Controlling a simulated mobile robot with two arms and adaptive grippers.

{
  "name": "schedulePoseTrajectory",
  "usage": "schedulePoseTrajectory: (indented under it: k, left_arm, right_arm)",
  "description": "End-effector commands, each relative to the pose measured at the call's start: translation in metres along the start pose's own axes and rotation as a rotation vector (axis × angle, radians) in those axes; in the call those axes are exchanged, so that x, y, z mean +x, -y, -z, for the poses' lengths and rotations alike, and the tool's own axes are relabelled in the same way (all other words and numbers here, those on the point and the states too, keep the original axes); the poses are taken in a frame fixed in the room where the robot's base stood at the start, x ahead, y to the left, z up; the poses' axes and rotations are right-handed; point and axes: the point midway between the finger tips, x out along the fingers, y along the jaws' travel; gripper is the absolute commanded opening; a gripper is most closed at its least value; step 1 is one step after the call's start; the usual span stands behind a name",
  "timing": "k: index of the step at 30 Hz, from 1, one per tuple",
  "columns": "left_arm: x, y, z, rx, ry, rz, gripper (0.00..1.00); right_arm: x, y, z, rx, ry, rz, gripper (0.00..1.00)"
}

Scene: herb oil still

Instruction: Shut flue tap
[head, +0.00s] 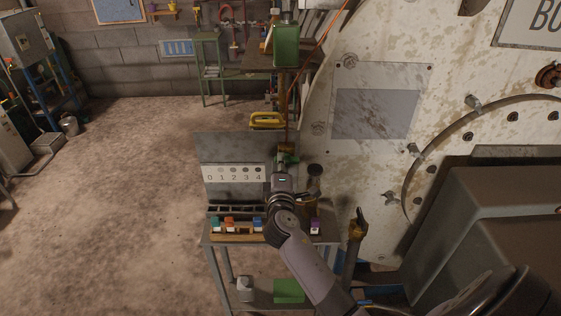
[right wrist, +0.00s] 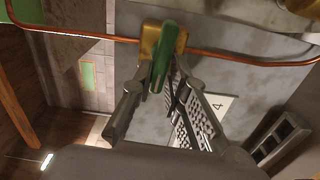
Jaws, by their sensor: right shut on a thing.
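The flue tap appears as a green lever handle (right wrist: 162,52) on a brass body (right wrist: 179,40), set on a thin copper pipe in front of a grey panel. In the head view the green handle (head: 291,159) shows just beyond my right gripper (head: 282,168), which hides most of the tap. In the right wrist view my right gripper (right wrist: 161,84) has its fingers on either side of the lower end of the green handle and is shut on it. My left gripper is in neither view.
A small bench (head: 263,238) with several coloured blocks stands below the grey panel (head: 235,150), which carries a 0–4 number strip (head: 234,173). A large pale boiler front (head: 375,170) is close on the right. The floor at left is open.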

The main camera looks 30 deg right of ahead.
Motion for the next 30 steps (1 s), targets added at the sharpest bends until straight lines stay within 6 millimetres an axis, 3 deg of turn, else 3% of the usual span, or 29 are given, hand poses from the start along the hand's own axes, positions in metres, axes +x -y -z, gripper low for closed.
schedulePoseTrajectory:
  k: [9, 24, 25, 30]
  left_arm:
    - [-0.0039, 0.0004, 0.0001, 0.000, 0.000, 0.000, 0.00]
    - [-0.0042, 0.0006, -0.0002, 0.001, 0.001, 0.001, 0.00]
    - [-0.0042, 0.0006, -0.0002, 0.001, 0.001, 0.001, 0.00]
    - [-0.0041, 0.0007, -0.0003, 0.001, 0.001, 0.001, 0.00]
  right_arm:
    - [0.0014, -0.0045, -0.0005, -0.104, 0.001, -0.012, 0.00]
    - [0.0017, -0.0050, -0.0005, -0.122, 0.001, -0.014, 0.00]
    - [0.0017, -0.0051, -0.0005, -0.121, 0.001, -0.014, 0.18]
    - [0.0015, -0.0039, -0.0004, -0.119, 0.001, -0.011, 0.29]
